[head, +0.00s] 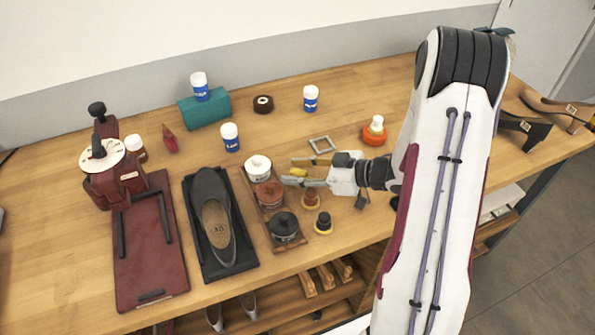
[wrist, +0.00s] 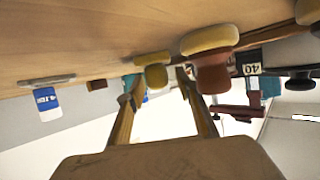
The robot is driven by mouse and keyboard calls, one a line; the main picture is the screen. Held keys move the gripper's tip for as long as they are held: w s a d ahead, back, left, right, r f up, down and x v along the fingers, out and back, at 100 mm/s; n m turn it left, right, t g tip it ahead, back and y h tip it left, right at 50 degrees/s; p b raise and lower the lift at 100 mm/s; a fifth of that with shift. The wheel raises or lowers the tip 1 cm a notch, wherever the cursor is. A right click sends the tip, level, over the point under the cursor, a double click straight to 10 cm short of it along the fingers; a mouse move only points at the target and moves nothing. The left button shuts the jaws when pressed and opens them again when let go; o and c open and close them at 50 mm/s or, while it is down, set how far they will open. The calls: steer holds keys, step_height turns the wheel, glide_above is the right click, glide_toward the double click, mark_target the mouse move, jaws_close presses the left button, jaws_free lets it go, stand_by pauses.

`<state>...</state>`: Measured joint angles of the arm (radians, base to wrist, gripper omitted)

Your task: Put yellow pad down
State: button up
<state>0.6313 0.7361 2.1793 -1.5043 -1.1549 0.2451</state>
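The yellow pad (head: 299,172) shows in the head view beside the wooden rack of pots. In the wrist view it (wrist: 156,76) has a yellow knob and a tan base, and the base seems to meet the wooden table. My gripper (head: 305,171) is low over the table with its fingers spread to either side of the pad. In the wrist view the fingertips (wrist: 160,84) stand apart, with a gap between the pad and the right finger. Contact with the left finger is hard to tell.
A red-brown pad (head: 311,199) and a black pad (head: 323,223) stand close in front of my gripper. The rack (head: 289,247) holds white, brown and black pots. A grey square frame (head: 322,145) lies behind. An orange pad (head: 374,135) is to the right.

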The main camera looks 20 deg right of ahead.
steer(key=shift+v, duration=6)
steer(key=shift+w, duration=0.1)
